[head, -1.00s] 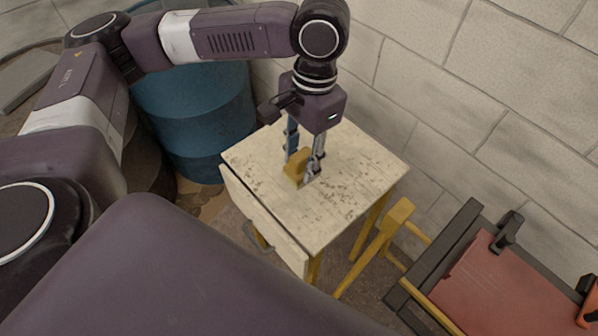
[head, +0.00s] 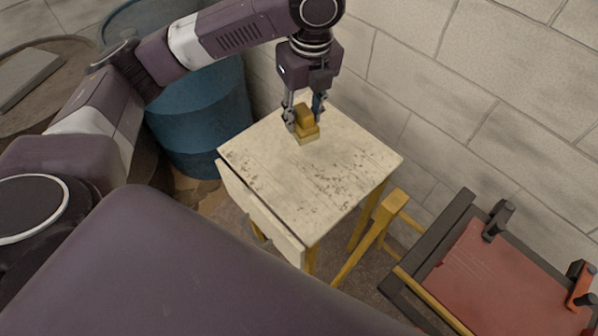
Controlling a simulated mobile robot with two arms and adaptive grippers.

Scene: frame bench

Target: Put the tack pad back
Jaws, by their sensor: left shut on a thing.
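The tack pad (head: 306,131) is a small yellow-brown block with a paler lower layer. It shows at the far part of the small cream-topped table (head: 285,190). My left gripper (head: 305,112) points down from above and is shut on the pad, one finger on each side. The fingers hide parts of the pad's sides. I cannot tell whether its underside touches the tabletop or is a little above it. My right gripper is not in view.
The worn tabletop is otherwise bare. A blue drum (head: 202,118) stands to the left. A block wall (head: 450,95) runs behind. At right are a yellow wooden stand (head: 394,204) and a dark frame around a red panel (head: 500,275) with clamps.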

